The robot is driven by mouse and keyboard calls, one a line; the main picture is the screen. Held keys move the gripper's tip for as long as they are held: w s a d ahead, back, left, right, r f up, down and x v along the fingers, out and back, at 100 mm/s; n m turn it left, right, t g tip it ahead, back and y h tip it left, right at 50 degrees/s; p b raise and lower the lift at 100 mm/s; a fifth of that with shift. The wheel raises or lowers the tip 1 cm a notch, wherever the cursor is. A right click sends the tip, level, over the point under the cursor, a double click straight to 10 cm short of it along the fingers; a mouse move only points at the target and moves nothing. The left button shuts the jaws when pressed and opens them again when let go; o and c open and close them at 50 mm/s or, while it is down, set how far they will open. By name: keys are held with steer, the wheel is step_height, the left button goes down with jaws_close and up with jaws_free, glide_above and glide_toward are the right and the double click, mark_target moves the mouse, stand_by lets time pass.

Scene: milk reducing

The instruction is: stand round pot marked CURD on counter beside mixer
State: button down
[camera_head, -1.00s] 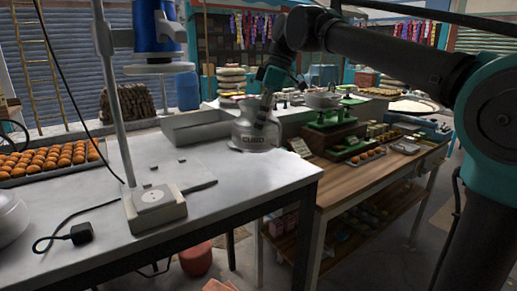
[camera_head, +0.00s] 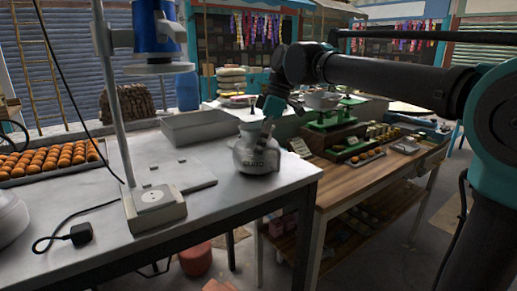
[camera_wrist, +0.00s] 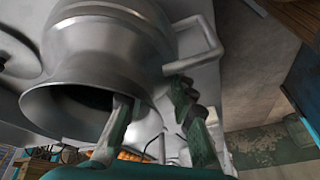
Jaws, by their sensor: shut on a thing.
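The round silver metal pot marked CURD (camera_head: 256,157) is upright over the right end of the grey counter (camera_head: 205,192). Whether its base touches the counter is unclear. My gripper (camera_head: 268,122) is at the pot's mouth from above. In the wrist view, my gripper (camera_wrist: 155,125) is shut on the pot's wall (camera_wrist: 115,45), with one finger inside the mouth and the other outside, near a side handle. The mixer, with a blue motor body (camera_head: 158,28) on a grey stand, is left of the pot. Its pale base (camera_head: 157,205) sits on the counter.
A grey metal tray (camera_head: 200,127) lies behind the pot. A tray of orange balls (camera_head: 50,162) is at the left. A wooden table (camera_head: 375,165) with green scales (camera_head: 332,118) adjoins on the right. Bare counter shows between pot and mixer base.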

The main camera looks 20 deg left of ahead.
steer(key=shift+f, duration=0.1)
steer(key=c, duration=1.3)
jaws_free()
steer(key=v, duration=1.2)
steer(key=shift+s+r, duration=0.1)
steer(key=shift+r, duration=0.1)
